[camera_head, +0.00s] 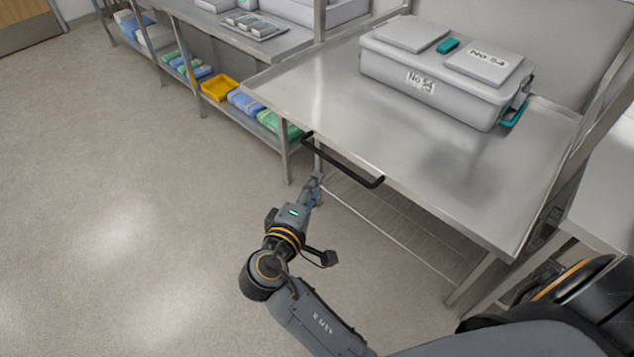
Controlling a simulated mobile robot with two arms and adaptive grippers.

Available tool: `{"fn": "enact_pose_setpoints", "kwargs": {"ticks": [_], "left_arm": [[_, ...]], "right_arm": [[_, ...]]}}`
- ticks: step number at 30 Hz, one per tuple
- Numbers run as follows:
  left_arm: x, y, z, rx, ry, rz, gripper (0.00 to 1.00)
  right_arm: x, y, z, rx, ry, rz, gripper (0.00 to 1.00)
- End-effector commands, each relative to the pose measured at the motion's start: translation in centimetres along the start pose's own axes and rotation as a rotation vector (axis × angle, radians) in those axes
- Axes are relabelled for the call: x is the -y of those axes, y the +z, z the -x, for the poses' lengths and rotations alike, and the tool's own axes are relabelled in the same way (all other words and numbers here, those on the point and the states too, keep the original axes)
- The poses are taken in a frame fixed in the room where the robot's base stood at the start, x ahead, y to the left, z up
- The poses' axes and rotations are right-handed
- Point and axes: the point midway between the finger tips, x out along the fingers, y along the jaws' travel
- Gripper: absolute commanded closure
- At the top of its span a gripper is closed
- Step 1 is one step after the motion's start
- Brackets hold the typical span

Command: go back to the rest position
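My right gripper (316,184) is over the floor, just in front of the steel table's front edge. Its narrow fingers point away from me, toward the black handle bar (345,163) on that edge. The fingertips appear a little below and in front of the bar, with no clear hold on it. The fingers are small and seen from behind, so I cannot tell whether they are open or shut. My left gripper is not in view.
A grey case (440,75) labelled No 54 with teal latches sits on the steel table (430,170). A shelf unit (235,40) at the back left holds folded packs and a yellow tray (219,88). The floor (110,180) on the left is clear.

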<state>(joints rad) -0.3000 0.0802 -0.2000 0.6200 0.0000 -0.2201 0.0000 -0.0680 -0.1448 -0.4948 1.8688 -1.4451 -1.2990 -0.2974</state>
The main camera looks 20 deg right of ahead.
Motion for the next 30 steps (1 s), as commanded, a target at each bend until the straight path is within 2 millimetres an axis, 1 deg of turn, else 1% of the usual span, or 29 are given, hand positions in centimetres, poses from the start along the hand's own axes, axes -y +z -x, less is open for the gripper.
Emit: {"fn": "enact_pose_setpoints", "kwargs": {"ticks": [13,15,17,20,21,23,24,26,27,29,30], "left_arm": [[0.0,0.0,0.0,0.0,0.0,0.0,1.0],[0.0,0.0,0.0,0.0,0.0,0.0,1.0],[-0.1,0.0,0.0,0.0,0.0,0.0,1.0],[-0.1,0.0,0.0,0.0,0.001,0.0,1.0],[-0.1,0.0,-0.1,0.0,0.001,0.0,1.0],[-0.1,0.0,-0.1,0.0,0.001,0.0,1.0],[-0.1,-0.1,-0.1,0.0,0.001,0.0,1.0],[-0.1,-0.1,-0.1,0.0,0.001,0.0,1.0],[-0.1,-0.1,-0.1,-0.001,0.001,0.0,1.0],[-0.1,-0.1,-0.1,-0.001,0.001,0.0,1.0],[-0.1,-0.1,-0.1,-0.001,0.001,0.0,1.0]], "right_arm": [[0.1,0.0,0.0,0.0,-0.001,0.001,0.64],[0.7,-0.1,-0.1,-0.007,-0.011,0.008,0.64],[2.1,-0.4,-0.4,-0.024,-0.035,0.024,0.64],[6.8,-0.8,-1.0,-0.073,-0.119,0.066,0.64],[9.4,-0.9,-1.2,-0.098,-0.169,0.085,0.64],[13.9,-0.7,-1.4,-0.134,-0.257,0.11,0.64],[17.1,-0.3,-1.4,-0.155,-0.32,0.123,0.64],[21.6,0.7,-1.1,-0.18,-0.415,0.133,0.64],[24.6,1.5,-0.8,-0.19,-0.481,0.134,0.64],[28.9,3.1,-0.1,-0.199,-0.579,0.131,0.64],[31.6,4.4,0.4,-0.198,-0.644,0.121,0.64]]}}
